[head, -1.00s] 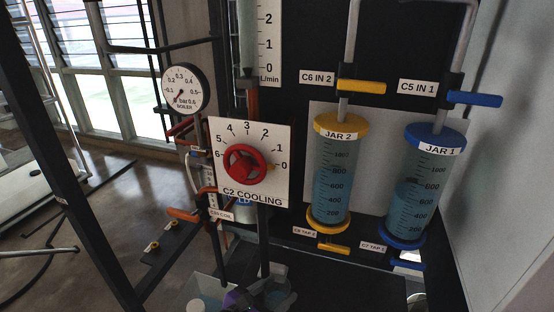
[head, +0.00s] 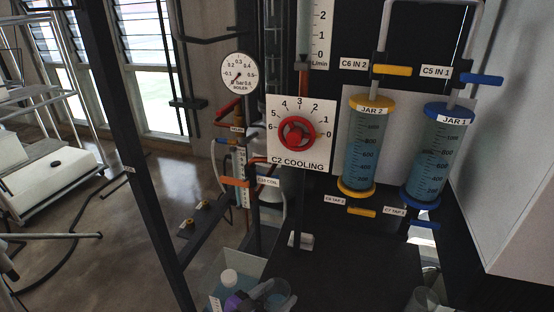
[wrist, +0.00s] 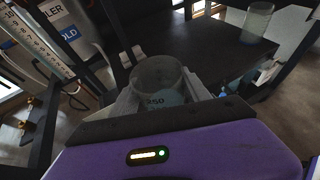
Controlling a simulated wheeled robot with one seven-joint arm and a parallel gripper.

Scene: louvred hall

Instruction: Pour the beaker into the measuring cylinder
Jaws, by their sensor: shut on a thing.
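The clear beaker (wrist: 160,88), marked 250, is between my gripper's fingers (wrist: 160,100) in the wrist view. It is roughly upright and seems to hold some pale liquid low down. In the head view the beaker (head: 272,292) and my purple gripper (head: 246,300) show at the bottom edge, partly cut off. A clear glass vessel (wrist: 257,22) stands on the black bench, apart from the beaker; a glass rim (head: 425,298) also shows at lower right in the head view. I cannot tell whether this is the measuring cylinder.
The black bench top (head: 355,270) is mostly clear. A clear tray (head: 222,265) with a white-capped bottle (head: 230,277) is close to my gripper. JAR 1 (head: 430,160), JAR 2 (head: 365,150) and the red cooling knob (head: 296,132) are on the panel behind. A dark post stands at left.

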